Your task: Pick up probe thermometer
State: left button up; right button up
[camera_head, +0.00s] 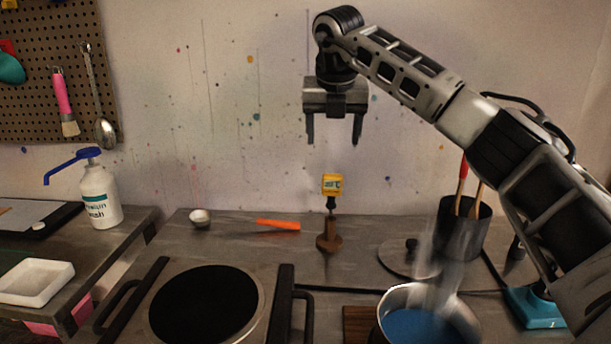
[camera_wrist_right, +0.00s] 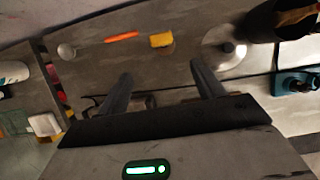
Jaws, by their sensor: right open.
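The probe thermometer (camera_head: 332,186) has a yellow head with a small display and stands upright in a brown wooden holder (camera_head: 329,240) near the back of the grey counter. Its yellow head also shows in the right wrist view (camera_wrist_right: 162,40), ahead of the fingertips. My right gripper (camera_head: 334,130) is open and empty, pointing down above the thermometer and apart from it. Its two fingers also show spread in the right wrist view (camera_wrist_right: 160,78). The thermometer's lower part is hidden inside the holder. My left gripper is not in view.
An orange-handled tool (camera_head: 278,224) and a small white cup (camera_head: 200,217) lie left of the holder. A round lid (camera_head: 410,262), a dark utensil pot (camera_head: 462,232) and a pot of blue liquid (camera_head: 416,325) are to the right. A black hotplate (camera_head: 207,305) is in front.

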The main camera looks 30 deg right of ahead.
send_near(332, 176)
notch_tip(332, 176, down, 2)
jog(key=p+x, duration=0.1)
jog(key=x, duration=0.3)
jog(key=shift+d+f, duration=0.1)
jog(key=shift+f, duration=0.1)
jog(key=shift+w+f, duration=0.1)
jog(key=shift+f, duration=0.15)
jog(key=shift+w+d+f+p, duration=0.3)
jog(key=shift+f+p, duration=0.15)
jog(key=shift+p, duration=0.1)
jog(key=p+x, duration=0.1)
jog(key=x, duration=0.2)
jog(key=shift+w+d+f, duration=0.1)
jog(key=shift+w+f, duration=0.3)
jog(key=shift+f, duration=0.2)
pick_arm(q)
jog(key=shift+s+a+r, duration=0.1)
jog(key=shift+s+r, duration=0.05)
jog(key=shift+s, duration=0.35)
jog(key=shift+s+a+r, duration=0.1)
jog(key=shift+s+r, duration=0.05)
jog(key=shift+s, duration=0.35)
pick_arm(e)
jog(key=c, duration=1.1)
